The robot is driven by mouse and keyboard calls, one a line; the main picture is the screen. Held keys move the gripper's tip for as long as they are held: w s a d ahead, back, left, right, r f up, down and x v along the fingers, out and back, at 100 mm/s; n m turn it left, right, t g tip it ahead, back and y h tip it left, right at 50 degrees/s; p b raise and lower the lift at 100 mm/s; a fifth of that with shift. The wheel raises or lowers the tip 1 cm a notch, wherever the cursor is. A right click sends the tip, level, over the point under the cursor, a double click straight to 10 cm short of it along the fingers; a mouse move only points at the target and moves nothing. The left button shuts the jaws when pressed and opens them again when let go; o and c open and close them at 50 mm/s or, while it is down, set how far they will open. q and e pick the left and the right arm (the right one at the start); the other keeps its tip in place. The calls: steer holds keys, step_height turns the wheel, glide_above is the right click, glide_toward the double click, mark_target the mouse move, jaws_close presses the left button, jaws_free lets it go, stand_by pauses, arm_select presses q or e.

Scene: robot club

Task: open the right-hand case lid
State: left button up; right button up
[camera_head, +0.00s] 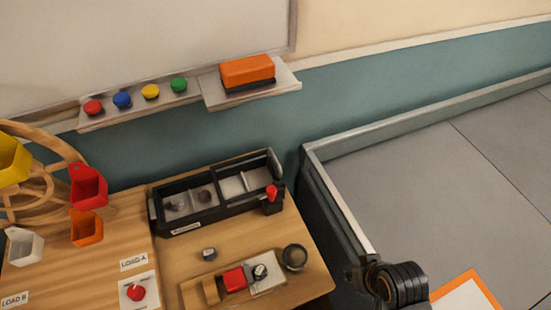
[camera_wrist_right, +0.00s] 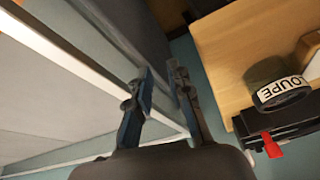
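A long black case (camera_head: 183,229) with pale compartments lies at the back of the wooden table. Dark round pieces show in its left compartments; the right ones look pale. Whether a clear lid covers them I cannot tell. A red lever (camera_head: 271,192) stands at its right end; it also shows in the right wrist view (camera_wrist_right: 271,145). My right gripper (camera_head: 358,270) is off the table's right side, apart from the case. In the right wrist view its fingers (camera_wrist_right: 162,76) are apart with nothing between them. My left gripper is not in view.
A round black holder marked LOUPE (camera_wrist_right: 266,86) is near the table's right edge. A wooden block with a red piece (camera_head: 234,279) lies in front. Coloured bins (camera_head: 87,187) hang on a wooden wheel at left. A grey-walled enclosure (camera_head: 345,215) borders the right.

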step_height(320, 180, up, 4)
steer(key=m+t+y, duration=0.6)
steer(key=t+y, duration=0.2)
steer(key=y, duration=0.1)
glide_toward(275, 157)
steer(key=x, duration=0.5)
steer(key=p+x, duration=0.1)
steer(key=x, duration=0.4)
steer(key=shift+f, duration=0.25)
jaws_close()
